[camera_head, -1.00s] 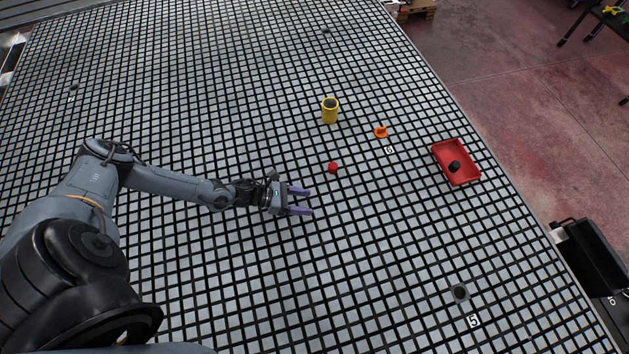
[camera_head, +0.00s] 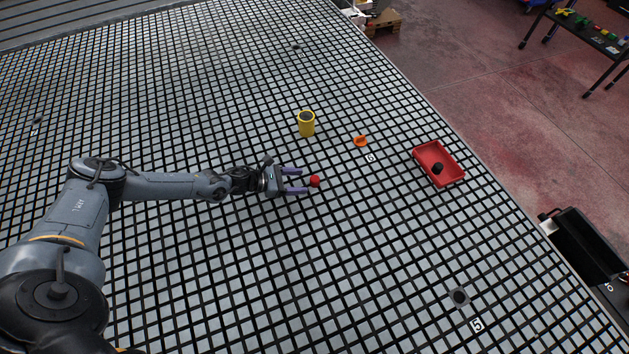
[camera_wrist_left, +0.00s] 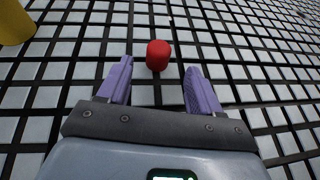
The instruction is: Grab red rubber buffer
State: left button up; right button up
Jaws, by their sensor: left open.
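The red rubber buffer (camera_head: 315,181) is a small red cylinder on the grid table. My left gripper (camera_head: 297,180) is open, its purple fingers pointing right, with the buffer just beyond the fingertips. In the left wrist view the buffer (camera_wrist_left: 158,55) stands ahead of the gap between the open fingers (camera_wrist_left: 157,75), slightly nearer the middle than either finger. Nothing is between the fingers. My right gripper is not in view.
An orange piece (camera_head: 360,141) and a red tray (camera_head: 428,152) holding a black piece (camera_head: 437,168) are to the right. The grid in front is clear.

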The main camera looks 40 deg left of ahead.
aim_at(311, 179)
pick_arm(q)
jog(key=x, duration=0.3)
jog(key=shift+w+d+r, duration=0.2)
jog(key=shift+w+r, duration=0.05)
jog(key=shift+w, duration=0.1)
jog(key=shift+w+d+f, duration=0.3)
jog(key=shift+w, duration=0.15)
jog(key=c, duration=1.1)
jog(key=shift+r, duration=0.1)
jog(key=shift+c, duration=0.2)
